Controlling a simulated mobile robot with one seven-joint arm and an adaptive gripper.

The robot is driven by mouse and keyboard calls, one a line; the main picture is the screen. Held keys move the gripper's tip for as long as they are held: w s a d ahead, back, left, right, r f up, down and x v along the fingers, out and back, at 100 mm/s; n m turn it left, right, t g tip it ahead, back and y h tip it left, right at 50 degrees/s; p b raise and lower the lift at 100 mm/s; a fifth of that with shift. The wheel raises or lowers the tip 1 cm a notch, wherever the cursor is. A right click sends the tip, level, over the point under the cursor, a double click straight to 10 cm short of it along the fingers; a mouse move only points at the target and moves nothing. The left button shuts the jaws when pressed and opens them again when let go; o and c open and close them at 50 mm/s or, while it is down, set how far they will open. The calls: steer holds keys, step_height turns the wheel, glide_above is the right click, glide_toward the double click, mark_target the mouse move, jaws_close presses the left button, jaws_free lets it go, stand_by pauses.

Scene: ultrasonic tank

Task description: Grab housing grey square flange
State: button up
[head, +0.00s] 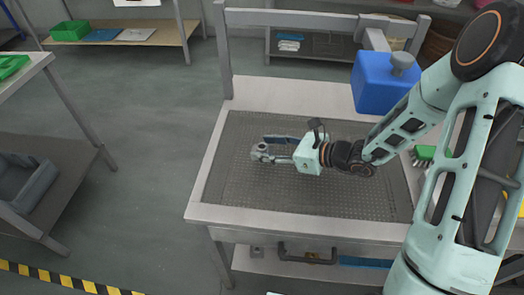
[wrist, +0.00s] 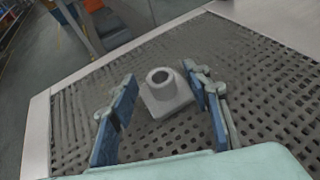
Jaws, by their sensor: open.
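The grey housing with a square flange (wrist: 166,98) shows in the wrist view. It is a pale grey square base with a short round hollow neck pointing up, standing on the perforated mesh surface (wrist: 262,98). My gripper (wrist: 160,75) is open, with one blue-padded finger on each side of the housing near the fingertips. Gaps show between the pads and the housing, and nothing is held. In the head view my gripper (head: 272,149) is low over the mesh, pointing left; the housing is hard to tell from the fingers there.
The mesh lies in a bench with a pale rim (head: 207,178). A blue box (head: 382,82) stands at its back right, and a green brush (head: 428,153) lies right, near my arm. A side shelf (head: 75,105) stands left. The mesh around my gripper is clear.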

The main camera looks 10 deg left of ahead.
steer(key=shift+x, duration=0.9)
steer(key=shift+c, duration=0.3)
steer(key=shift+d, duration=0.1)
jaws_close()
steer(key=shift+r, duration=0.15)
